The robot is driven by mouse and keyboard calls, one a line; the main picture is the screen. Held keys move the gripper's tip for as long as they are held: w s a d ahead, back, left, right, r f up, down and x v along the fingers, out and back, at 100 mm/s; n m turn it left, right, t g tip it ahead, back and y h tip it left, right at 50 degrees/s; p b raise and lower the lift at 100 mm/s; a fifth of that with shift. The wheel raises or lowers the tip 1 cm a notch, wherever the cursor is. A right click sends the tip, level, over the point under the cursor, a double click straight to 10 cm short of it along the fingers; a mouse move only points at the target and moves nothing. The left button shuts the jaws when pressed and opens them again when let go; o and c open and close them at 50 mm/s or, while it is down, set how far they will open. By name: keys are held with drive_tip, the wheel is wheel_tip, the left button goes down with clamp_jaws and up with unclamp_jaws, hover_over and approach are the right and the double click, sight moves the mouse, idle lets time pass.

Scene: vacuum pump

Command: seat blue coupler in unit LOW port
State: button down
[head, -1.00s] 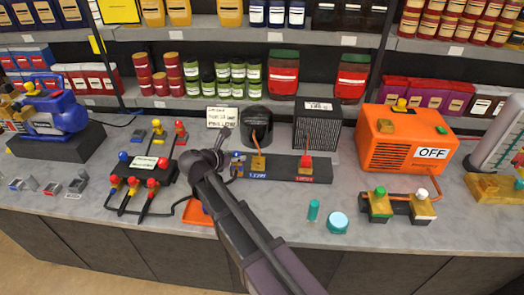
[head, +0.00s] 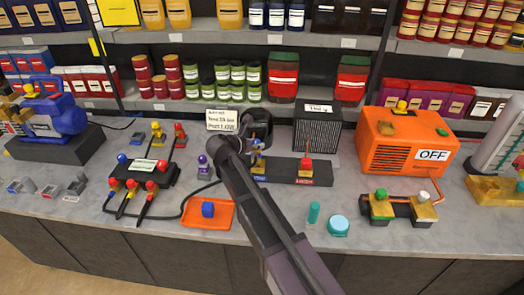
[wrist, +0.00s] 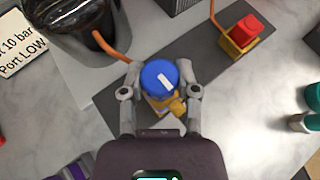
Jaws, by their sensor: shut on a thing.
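My gripper (wrist: 160,95) is shut on the blue coupler (wrist: 160,78), which has a round blue top with a white mark and a brass-coloured body. In the wrist view it is over the dark base of the unit, at the end of an orange hose. In the head view my gripper (head: 256,150) is at the unit's left port, just above the blue label (head: 258,178). The blue top hides the port in the wrist view, so I cannot tell whether the coupler is seated. The unit's other port has a red-topped brass fitting (wrist: 240,35).
A card (wrist: 15,50) reading "10 bar" and "Port LOW" stands at the left. A black canister (wrist: 98,25) is close behind the coupler. An orange tray (head: 190,219) with a blue block lies in front. A purple-topped fitting (head: 204,166) stands left of my arm.

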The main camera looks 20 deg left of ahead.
sight(254, 150)
drive_tip(key=shift+w, duration=0.1)
drive_tip(key=shift+w, duration=0.2)
drive_tip(key=shift+w+d+f+b, duration=0.2)
drive_tip(key=shift+w+f+b, duration=0.2)
drive_tip(key=shift+f+b, duration=0.9)
drive_tip(key=shift+b, duration=0.05)
drive_tip(key=shift+s+d+f+b, duration=0.1)
drive_tip(key=shift+s+f+b, duration=0.25)
drive_tip(key=shift+b, duration=0.2)
